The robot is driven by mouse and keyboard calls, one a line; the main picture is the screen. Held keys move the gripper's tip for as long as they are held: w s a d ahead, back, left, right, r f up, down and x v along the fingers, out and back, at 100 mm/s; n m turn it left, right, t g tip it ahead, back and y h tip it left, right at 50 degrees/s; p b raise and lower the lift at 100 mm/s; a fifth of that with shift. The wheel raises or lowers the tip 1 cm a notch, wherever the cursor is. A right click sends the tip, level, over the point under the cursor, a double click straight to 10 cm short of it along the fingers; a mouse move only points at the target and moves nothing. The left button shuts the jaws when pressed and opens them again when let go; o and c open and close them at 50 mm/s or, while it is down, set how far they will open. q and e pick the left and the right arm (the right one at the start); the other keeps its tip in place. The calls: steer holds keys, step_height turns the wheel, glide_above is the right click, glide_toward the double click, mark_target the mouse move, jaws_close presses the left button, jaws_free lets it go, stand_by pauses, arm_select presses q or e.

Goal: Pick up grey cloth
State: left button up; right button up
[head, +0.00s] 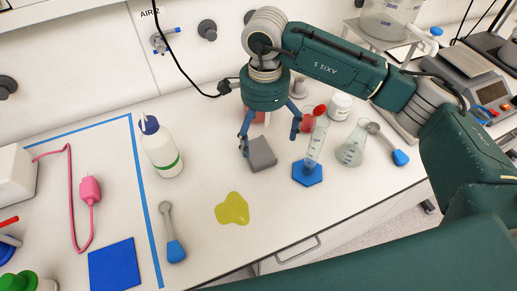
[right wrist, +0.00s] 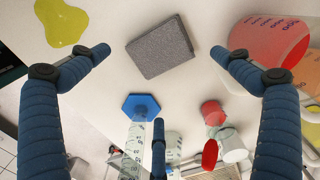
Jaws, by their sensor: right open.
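The grey cloth (head: 261,154) is a folded dark grey block lying flat on the white bench. It also shows in the right wrist view (right wrist: 161,47), tilted a little, between and beyond my fingertips. My right gripper (head: 270,140) has blue fingers spread apart above the cloth, empty and not touching it as far as I can see. In the right wrist view the right gripper (right wrist: 160,52) is open, with one finger on each side of the cloth. My left gripper is not in view.
A graduated cylinder on a blue hexagonal base (head: 307,174) stands close right of the cloth, with a flask (head: 353,146) beyond. A red beaker (right wrist: 272,45) is near one finger. A yellow spill (head: 232,209) lies in front. A wash bottle (head: 161,148) stands left.

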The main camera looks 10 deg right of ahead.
mark_target(260, 149)
steer(key=shift+f, duration=0.9)
steer(key=f+p, duration=0.2)
steer(key=f, duration=0.1)
steer(key=f+p, duration=0.1)
steer(key=shift+w+a+f, duration=0.3)
steer(key=shift+a+f, duration=0.1)
steer(key=shift+f, duration=0.3)
steer(key=shift+c, duration=1.3)
steer(key=c, duration=1.1)
